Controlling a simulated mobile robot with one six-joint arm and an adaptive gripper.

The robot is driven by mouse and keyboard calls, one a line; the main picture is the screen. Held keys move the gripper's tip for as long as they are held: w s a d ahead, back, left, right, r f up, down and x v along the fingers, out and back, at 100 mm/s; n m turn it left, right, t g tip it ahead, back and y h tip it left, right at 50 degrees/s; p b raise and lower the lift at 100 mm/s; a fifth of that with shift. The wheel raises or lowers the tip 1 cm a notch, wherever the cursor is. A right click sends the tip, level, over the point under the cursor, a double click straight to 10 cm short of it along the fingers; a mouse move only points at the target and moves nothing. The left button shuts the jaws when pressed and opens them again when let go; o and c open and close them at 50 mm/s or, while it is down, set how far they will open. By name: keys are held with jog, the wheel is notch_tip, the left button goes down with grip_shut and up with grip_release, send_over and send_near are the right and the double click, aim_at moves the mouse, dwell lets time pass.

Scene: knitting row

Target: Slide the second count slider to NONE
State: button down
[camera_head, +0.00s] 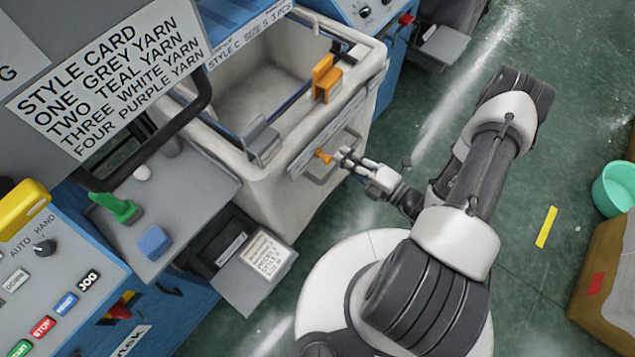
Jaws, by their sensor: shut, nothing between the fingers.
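A pale bin (235,175) stands left of my arm, with a grey labelled strip (345,118) along its right side. My gripper (342,156) is shut and empty just right of the orange knob. I cannot tell whether its fingertips touch it.
A larger orange clip (324,78) and a grey clip (262,138) stand on the bin's rim. A control panel (60,285) is at lower left, with a grey shelf (175,215) beside it. Green floor (420,120) is clear behind my arm.

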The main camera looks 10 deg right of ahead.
jog(key=s+a+r, duration=0.1)
jog(key=s+a, duration=0.2)
jog(key=a, duration=0.2)
jog(key=shift+s+a+y, duration=0.15)
jog(key=shift+s+y, duration=0.1)
jog(key=shift+y, duration=0.15)
dwell(0.5)
jog(key=shift+w+d, duration=0.3)
jog(key=shift+d, duration=0.25)
jog(key=shift+s+f, duration=0.25)
jog(key=shift+f, duration=0.05)
jog(key=shift+h, duration=0.3)
jog(key=shift+v, duration=2.3)
jog(key=shift+f, duration=0.2)
